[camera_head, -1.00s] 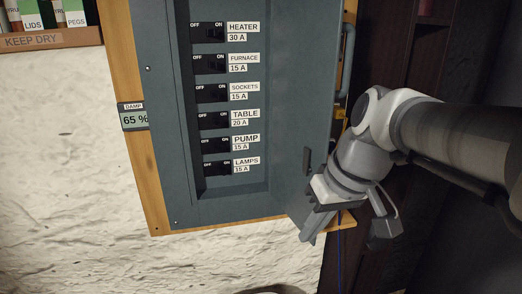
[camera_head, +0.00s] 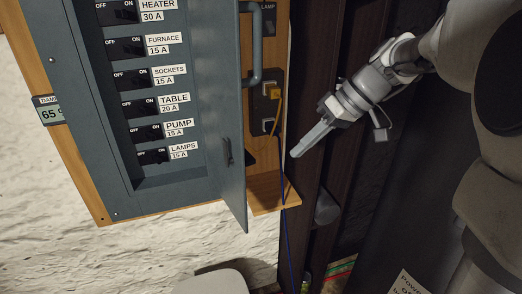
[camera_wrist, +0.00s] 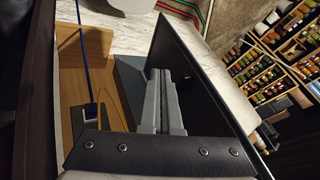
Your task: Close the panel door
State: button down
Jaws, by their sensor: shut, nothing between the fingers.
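The blue-grey panel door (camera_head: 233,165) stands open, hinged on the right side of the electrical panel (camera_head: 160,195), and juts out toward the camera. A bar handle (camera_head: 257,55) is on its outer face and a small dark latch (camera_head: 226,151) on its inner face. My gripper (camera_head: 293,154) is shut and empty, to the right of the door on its outer side, apart from it in the head view. In the wrist view my shut fingers (camera_wrist: 160,95) point along a dark slab (camera_wrist: 205,85) that looks like the door; contact there cannot be told.
A wooden ledge (camera_head: 268,196), outlets with a yellow plug (camera_head: 275,92) and a hanging blue cable (camera_head: 284,215) are just right of the door. Dark wooden posts (camera_head: 320,130) stand behind my gripper. A damp gauge (camera_head: 48,109) is left of the panel.

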jog(key=a+f+p, duration=0.1)
jog(key=a+f, duration=0.7)
jog(key=a, duration=0.1)
jog(key=shift+s+a, duration=0.3)
jog(key=shift+s, duration=0.05)
